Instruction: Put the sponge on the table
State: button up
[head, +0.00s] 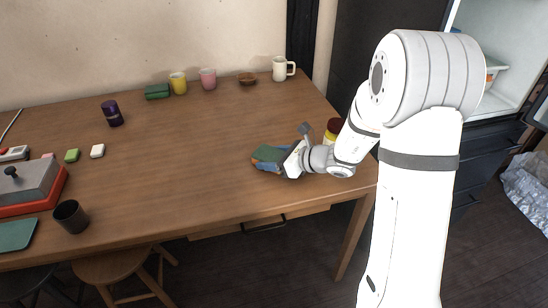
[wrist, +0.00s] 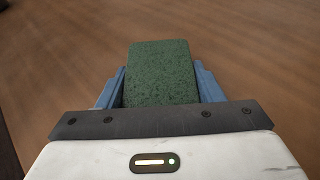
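The sponge (wrist: 161,72) shows a speckled dark green face in the wrist view. It sits between the two blue fingers of my gripper (wrist: 162,90), which appear to press against its sides. In the head view the sponge (head: 267,153) and my gripper (head: 269,160) are over the right part of the wooden table (head: 185,145). The sponge is at or just above the tabletop; I cannot tell whether its underside touches.
A jar with a dark red lid (head: 334,126) stands close behind my wrist. A white mug (head: 282,68), brown bowl (head: 247,79), pink cup (head: 208,78), yellow cup (head: 178,83) and green block (head: 157,91) line the back. The table's middle is clear.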

jog(key=o, duration=0.4)
jog(key=shift+r, duration=0.15)
